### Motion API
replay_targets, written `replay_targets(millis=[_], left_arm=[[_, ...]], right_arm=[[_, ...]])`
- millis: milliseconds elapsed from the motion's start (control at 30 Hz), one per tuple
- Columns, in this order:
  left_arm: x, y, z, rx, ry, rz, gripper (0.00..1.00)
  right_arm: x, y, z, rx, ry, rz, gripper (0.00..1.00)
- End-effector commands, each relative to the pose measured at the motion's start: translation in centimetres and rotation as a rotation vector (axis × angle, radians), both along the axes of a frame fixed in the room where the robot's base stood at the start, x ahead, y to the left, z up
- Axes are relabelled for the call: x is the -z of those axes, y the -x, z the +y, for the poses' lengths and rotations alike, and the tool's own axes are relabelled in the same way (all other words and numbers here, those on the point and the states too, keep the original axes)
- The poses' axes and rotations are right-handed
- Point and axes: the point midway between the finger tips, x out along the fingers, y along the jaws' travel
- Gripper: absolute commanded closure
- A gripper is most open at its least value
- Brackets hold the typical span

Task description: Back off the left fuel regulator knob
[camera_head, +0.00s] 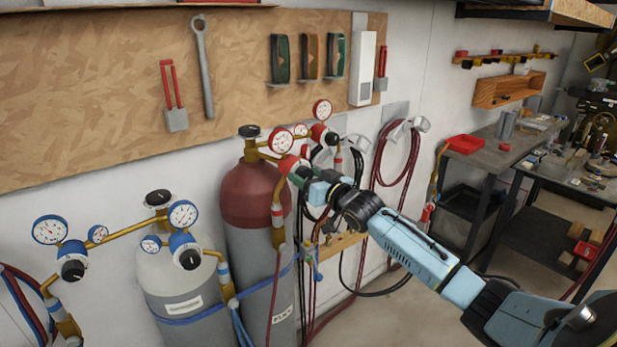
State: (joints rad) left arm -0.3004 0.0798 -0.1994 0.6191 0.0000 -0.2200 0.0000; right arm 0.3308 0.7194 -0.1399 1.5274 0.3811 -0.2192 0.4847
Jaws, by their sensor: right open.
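The left fuel regulator (288,163) is a red body under a red-rimmed gauge (281,140), beside the dark red-topped fuel cylinder (246,196). Its knob is hidden behind my gripper. My right gripper (298,177) comes in from the right and is at the front of this regulator. Its jaws are open; whether they stand around the knob or touch it is too small to tell. The right fuel regulator (318,132) has a black knob (332,138) and its own red-rimmed gauge (322,110). My left gripper is out of view.
A grey cylinder (180,265) with blue-rimmed gauges and black knobs stands to the left. Red hoses (412,160) hang on the wall behind my right arm. A workbench (495,150) with a red tray (466,144) stands at right.

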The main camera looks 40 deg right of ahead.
Motion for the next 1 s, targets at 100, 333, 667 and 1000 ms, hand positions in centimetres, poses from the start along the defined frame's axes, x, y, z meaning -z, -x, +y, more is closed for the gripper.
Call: replay_targets(millis=[100,333,667,1000], left_arm=[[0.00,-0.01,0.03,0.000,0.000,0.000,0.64],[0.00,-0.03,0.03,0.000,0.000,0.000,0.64],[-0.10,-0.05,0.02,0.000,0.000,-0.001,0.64],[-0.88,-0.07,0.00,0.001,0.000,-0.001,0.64]], right_arm=[[0.00,0.01,0.01,0.000,0.000,0.000,0.42],[-0.01,0.02,0.00,0.000,0.000,0.000,0.72],[-0.03,0.03,0.01,0.000,0.017,0.000,0.85],[-0.10,0.03,-0.02,0.001,0.193,0.001,0.85]])
